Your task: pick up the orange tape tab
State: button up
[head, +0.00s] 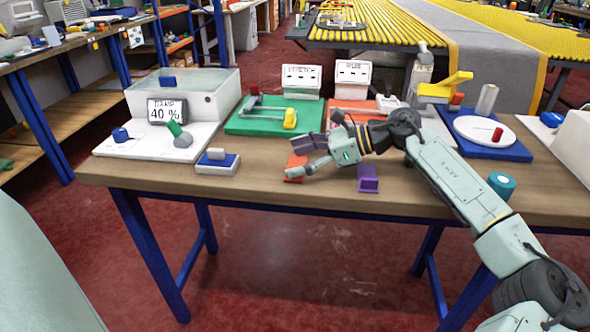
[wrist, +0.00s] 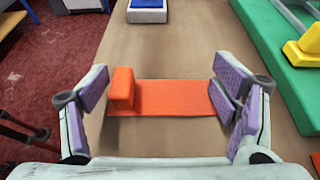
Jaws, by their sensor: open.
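The orange tape tab (wrist: 165,97) lies flat on the wooden table in the wrist view, with a raised orange block (wrist: 122,88) at its left end. My gripper (wrist: 165,100) is open, its purple-padded fingers on either side of the tab. The left finger is close to the raised block, with a small gap showing. The right finger overlaps the tab's right end in the picture; I cannot tell whether it touches. In the head view the tab (head: 296,168) is partly hidden by my gripper (head: 305,157), which is low over the table.
A blue and white block (head: 217,161) sits left of the tab. A green board (head: 262,122) with a yellow-handled tool lies behind. Bare tabletop (head: 260,187) lies in front.

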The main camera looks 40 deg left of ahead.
jog(key=shift+f, duration=0.1)
jog(key=c, duration=1.6)
jog(key=shift+f, duration=0.1)
grip_shut()
